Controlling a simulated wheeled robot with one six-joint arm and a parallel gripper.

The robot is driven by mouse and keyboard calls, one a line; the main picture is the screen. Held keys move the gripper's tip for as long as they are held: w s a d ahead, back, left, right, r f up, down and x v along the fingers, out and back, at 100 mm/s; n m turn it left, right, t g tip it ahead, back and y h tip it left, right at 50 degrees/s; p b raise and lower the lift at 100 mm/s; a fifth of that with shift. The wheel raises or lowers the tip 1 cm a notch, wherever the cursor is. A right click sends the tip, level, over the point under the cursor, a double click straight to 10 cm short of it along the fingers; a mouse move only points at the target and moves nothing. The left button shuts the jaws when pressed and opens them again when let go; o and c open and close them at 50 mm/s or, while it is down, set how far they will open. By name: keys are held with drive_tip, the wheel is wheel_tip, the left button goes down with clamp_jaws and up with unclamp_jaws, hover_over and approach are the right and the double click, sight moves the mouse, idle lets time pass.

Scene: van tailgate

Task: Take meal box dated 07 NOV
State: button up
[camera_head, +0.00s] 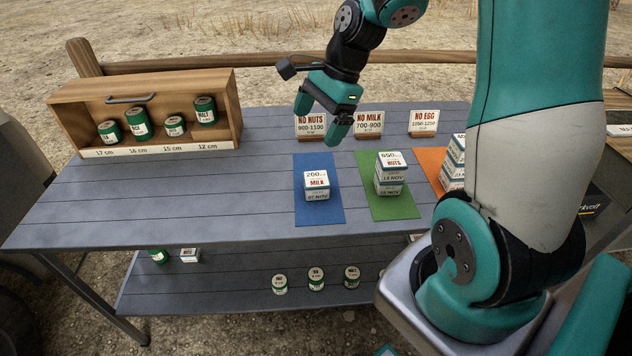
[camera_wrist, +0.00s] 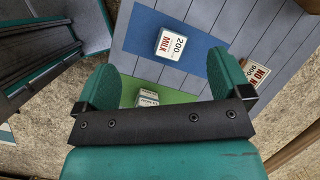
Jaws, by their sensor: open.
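A white meal box (camera_head: 317,187) sits alone on the blue mat (camera_head: 318,214); its label reads 200 and MILK, and its front date appears to be 07 NOV. The same box shows in the wrist view (camera_wrist: 171,45), where its date is hidden. My gripper (camera_head: 322,117) is open and empty, raised above the table behind the box, near the signs. In the wrist view my gripper (camera_wrist: 163,68) has its fingers spread, with the box seen beyond them and apart from them.
A stack marked 650 NUTS and 13 NOV (camera_head: 391,175) stands on the green mat (camera_head: 392,210). Another stack (camera_head: 455,160) on the orange mat (camera_head: 430,160) is partly hidden by my arm. Signs line the back, including NO EGG (camera_head: 424,121). A wooden shelf (camera_head: 165,90) holds several cans.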

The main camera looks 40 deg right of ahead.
drive_tip(key=w+d+f+m, duration=0.1)
drive_tip(key=d+f+m, duration=0.2)
drive_tip(key=d+m, duration=0.35)
hover_over(317, 178)
drive_tip(key=shift+n+t, duration=0.25)
drive_tip(key=shift+t, duration=0.05)
drive_tip(key=f, duration=0.7)
drive_tip(key=d+f, duration=0.1)
drive_tip(key=f, duration=0.2)
drive_tip(key=shift+s+f+b, duration=0.25)
drive_tip(key=shift+f+b, duration=0.05)
drive_tip(key=shift+s+d+f+x, duration=0.1)
drive_tip(key=shift+d+x, duration=0.05)
drive_tip(key=shift+x, duration=0.8)
drive_tip(key=shift+s+d+f+x, duration=0.1)
drive_tip(key=shift+d+x, duration=0.05)
drive_tip(key=shift+x, duration=0.85)
drive_tip(key=shift+s+d+x, duration=0.1)
drive_tip(key=shift+d+x, duration=0.05)
drive_tip(key=shift+x, duration=0.8)
drive_tip(key=c, duration=1.1)
